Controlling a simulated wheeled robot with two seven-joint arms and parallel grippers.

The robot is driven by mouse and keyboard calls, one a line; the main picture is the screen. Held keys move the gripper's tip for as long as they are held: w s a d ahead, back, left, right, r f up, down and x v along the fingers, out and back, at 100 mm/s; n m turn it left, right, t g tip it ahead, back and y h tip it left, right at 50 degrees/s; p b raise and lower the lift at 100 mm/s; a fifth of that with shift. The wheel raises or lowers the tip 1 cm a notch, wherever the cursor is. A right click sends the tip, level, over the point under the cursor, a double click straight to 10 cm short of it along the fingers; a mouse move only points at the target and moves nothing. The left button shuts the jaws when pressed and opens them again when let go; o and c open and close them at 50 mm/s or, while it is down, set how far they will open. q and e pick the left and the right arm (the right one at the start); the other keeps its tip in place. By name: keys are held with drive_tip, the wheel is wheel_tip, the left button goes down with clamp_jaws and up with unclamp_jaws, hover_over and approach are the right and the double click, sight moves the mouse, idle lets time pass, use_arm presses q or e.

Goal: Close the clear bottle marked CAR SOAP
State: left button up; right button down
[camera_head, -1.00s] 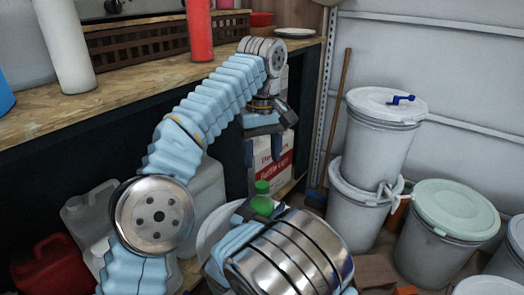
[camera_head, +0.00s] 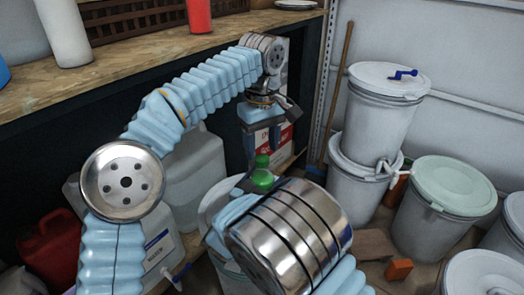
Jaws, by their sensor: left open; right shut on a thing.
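A bright green cap-like piece (camera_head: 262,179) with a narrower top shows in the head view, just beyond my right wrist. The clear bottle and its CAR SOAP marking cannot be made out; whatever is below the green piece is hidden by my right wrist. My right gripper (camera_head: 246,186) is mostly hidden behind its own wrist and is shut, apparently on the green piece or what bears it. My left gripper (camera_head: 262,152) is open and points down from above, with its fingers close around the top of the green piece. I cannot tell whether they touch.
A wooden worktop (camera_head: 140,55) runs across the upper left. White jugs (camera_head: 195,170) and a red can (camera_head: 47,242) stand beneath it. A white tub (camera_head: 212,195) is behind my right wrist. Stacked white drums (camera_head: 375,120) and a green-lidded drum (camera_head: 440,230) stand at right.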

sight(262, 158)
use_arm(q)
drive_tip(key=shift+f, duration=1.5)
clamp_jaws()
drive_tip(key=m, duration=0.3)
drive_tip(key=shift+m, duration=0.4)
drive_tip(key=m, duration=1.7)
drive_tip(key=shift+o, duration=0.2)
unclamp_jaws()
